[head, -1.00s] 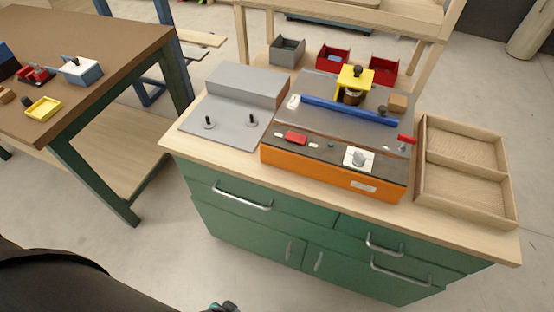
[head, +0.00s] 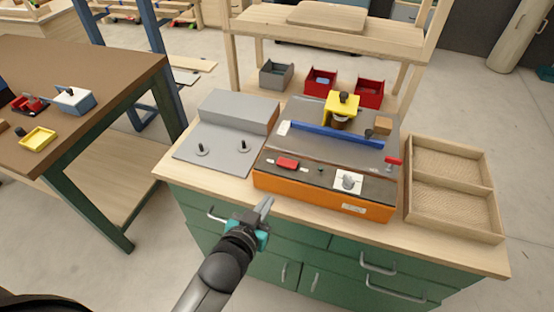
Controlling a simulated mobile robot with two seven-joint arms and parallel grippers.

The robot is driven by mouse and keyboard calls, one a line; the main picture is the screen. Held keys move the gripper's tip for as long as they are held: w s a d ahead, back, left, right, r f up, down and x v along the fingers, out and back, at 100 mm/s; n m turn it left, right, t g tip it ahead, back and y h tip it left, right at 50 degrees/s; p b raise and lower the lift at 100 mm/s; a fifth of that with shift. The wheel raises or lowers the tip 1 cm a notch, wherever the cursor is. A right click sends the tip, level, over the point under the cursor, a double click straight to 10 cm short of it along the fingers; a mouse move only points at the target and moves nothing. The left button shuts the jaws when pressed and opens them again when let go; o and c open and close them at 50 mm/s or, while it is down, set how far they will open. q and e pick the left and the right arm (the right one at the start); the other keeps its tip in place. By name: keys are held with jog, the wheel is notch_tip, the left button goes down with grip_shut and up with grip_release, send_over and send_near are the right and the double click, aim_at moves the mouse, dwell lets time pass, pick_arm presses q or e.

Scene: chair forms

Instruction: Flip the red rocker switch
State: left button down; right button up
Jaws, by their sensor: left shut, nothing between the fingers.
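The red rocker switch (head: 287,163) is a small red block on the dark top of the orange machine (head: 320,195), near its front left. My left gripper (head: 267,205) is shut and empty. It is in front of the green cabinet's top edge, below and a little left of the switch in the picture, apart from it. Which way the rocker is tilted is too small to tell. My right gripper is not in view.
A white knob plate (head: 348,181), a red-handled lever (head: 392,162), a blue bar (head: 335,136) and a yellow part (head: 342,103) are on the machine. A grey panel with two pegs (head: 222,148) stands left, a wooden tray (head: 452,215) right.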

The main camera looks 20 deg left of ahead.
pick_arm(q)
notch_tip(320, 180, up, 9)
jog(key=w+t, duration=0.1)
jog(key=t, duration=0.1)
jog(key=shift+a, duration=0.35)
jog(key=shift+f, duration=0.1)
jog(key=b, duration=0.1)
send_over(277, 171)
jog(key=shift+s+d+f, duration=0.1)
jog(key=shift+s+f, duration=0.1)
jog(key=shift+f, duration=0.95)
jog(key=f, duration=0.1)
jog(key=f+b, duration=0.1)
jog(key=f, duration=0.1)
jog(key=shift+w+f, duration=0.15)
jog(key=shift+w, duration=0.1)
jog(key=shift+f+b, duration=0.3)
jog(key=shift+f, duration=0.15)
jog(key=shift+n, duration=0.3)
